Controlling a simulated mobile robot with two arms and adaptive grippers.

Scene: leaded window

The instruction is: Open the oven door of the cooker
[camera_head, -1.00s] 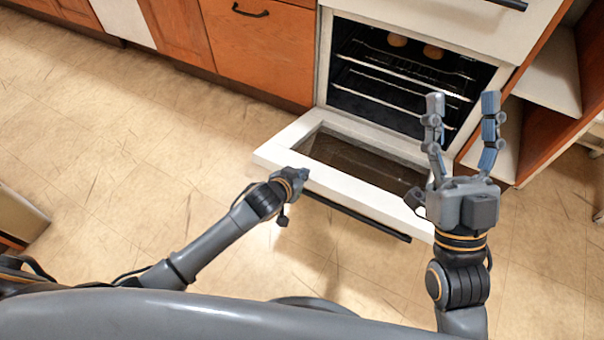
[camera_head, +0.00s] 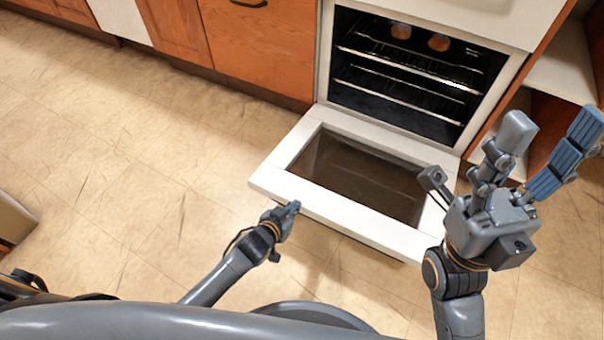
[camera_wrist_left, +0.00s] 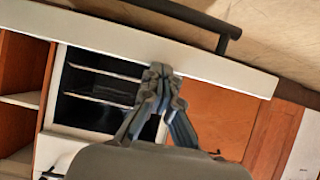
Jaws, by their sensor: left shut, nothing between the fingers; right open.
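The oven door (camera_head: 280,182) of the cooker is folded down, lying about flat in front of the oven (camera_head: 400,80). It is a white frame around a dark glass pane. The oven's inside shows racks. My left gripper (camera_head: 293,207) is shut and empty at the door's outer edge, near its left part; whether it touches cannot be told. In the left wrist view the gripper (camera_wrist_left: 161,72) overlaps the white door edge (camera_wrist_left: 100,35), with the dark handle bar (camera_wrist_left: 190,14) beyond it. My right gripper (camera_head: 550,140) is open and empty, right of the door, fingers pointing up.
Brown wooden cabinets (camera_head: 255,45) stand left of the cooker. An open shelf unit (camera_head: 560,80) stands to its right. The tiled floor (camera_head: 120,160) at left is clear.

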